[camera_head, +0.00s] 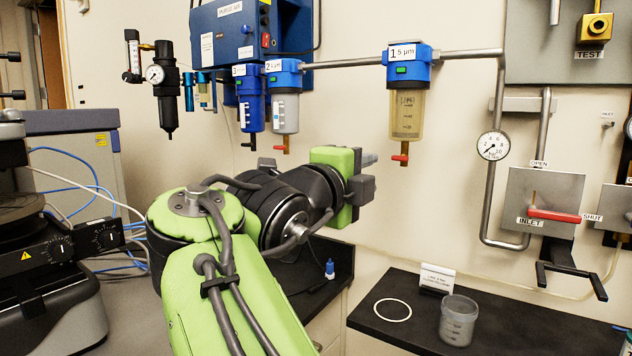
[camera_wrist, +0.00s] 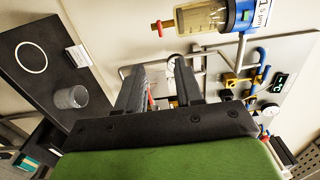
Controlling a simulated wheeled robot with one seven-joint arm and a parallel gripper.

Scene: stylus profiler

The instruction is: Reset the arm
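My green and black arm reaches from the bottom of the head view toward the wall. My gripper (camera_head: 368,172) is at its far end, left of and below the filter labelled 1 (camera_head: 408,100). In the wrist view my gripper (camera_wrist: 160,72) shows two dark fingers with a gap between them. Nothing is held in the gap; wall, pipe and a red part show behind it. The same filter shows in the wrist view (camera_wrist: 205,20), above and right of the fingers, apart from them. The fingertips are hard to make out in the head view.
A dark shelf (camera_head: 490,330) at lower right holds a clear cup (camera_head: 458,320), a white ring (camera_head: 392,309) and a small card (camera_head: 437,278). Two more filters (camera_head: 284,100) hang left. A gauge (camera_head: 493,146) and red-handled inlet valve (camera_head: 555,215) are right. A microscope-like instrument (camera_head: 45,260) stands left.

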